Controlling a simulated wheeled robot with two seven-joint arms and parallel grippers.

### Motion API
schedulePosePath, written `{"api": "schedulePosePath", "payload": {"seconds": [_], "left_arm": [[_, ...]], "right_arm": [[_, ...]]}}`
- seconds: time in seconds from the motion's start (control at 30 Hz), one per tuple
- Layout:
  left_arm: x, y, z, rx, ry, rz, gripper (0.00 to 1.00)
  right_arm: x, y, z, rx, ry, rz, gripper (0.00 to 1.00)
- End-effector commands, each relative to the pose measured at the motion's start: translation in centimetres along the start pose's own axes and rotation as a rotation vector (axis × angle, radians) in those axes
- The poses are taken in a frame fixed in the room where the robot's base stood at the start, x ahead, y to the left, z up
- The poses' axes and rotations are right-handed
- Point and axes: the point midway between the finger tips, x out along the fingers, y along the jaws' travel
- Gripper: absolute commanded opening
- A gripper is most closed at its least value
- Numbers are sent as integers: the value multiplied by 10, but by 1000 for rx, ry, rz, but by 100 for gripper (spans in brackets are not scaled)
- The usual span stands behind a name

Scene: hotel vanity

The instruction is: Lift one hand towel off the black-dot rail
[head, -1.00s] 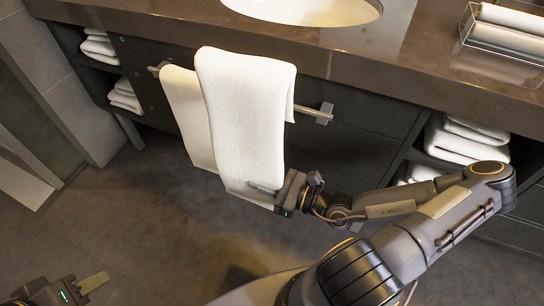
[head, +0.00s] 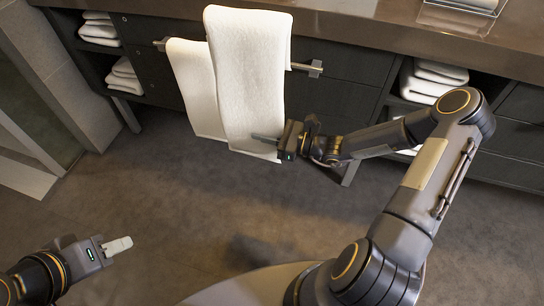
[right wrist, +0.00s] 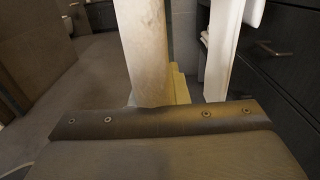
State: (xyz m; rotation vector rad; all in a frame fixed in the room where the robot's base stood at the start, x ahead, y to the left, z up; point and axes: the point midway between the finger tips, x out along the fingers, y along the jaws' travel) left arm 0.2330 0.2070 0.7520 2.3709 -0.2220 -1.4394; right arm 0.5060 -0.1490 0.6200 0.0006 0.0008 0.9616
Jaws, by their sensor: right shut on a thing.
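Two white hand towels are at the rail (head: 302,67) on the dark vanity front. The left towel (head: 192,88) hangs lower and partly behind the right towel (head: 247,75). The right towel's top stands well above the rail line; its cloth hides the rail there, so I cannot tell whether they touch. My right gripper (head: 266,138) is shut on the right towel near its lower right edge. In the right wrist view, pale upright cloth strips stand beyond the gripper. My left gripper (head: 117,246) is low at the left, away from the towels; its jaw gap is unclear. I make out no black dot.
The brown countertop (head: 350,22) overhangs the rail. Folded towels sit in open shelves at the left (head: 124,75) and right (head: 432,78). A clear tray (head: 452,20) stands on the counter. The floor (head: 190,210) in front is clear.

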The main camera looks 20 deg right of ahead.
Motion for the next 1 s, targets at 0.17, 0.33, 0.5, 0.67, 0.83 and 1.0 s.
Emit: {"api": "schedulePosePath", "payload": {"seconds": [0.17, 0.33, 0.5, 0.67, 0.83, 1.0], "left_arm": [[-4, 2, -2, 0, 0, 0, 36], [-13, 6, -7, 0, 0, 0, 36], [-22, 10, -11, 0, 0, 0, 36], [-31, 14, -16, 0, 0, 0, 36], [-40, 18, -20, 0, 0, 0, 36], [-50, 23, -25, 0, 0, 0, 36]], "right_arm": [[6, -5, 14, -1, -3, 18, 0], [6, -5, 30, 0, -3, 17, 0], [6, -5, 47, 0, -3, 16, 0], [6, -5, 63, 0, -3, 16, 0], [6, -5, 80, 0, -3, 16, 0], [6, -4, 96, 1, -2, 16, 0]]}}
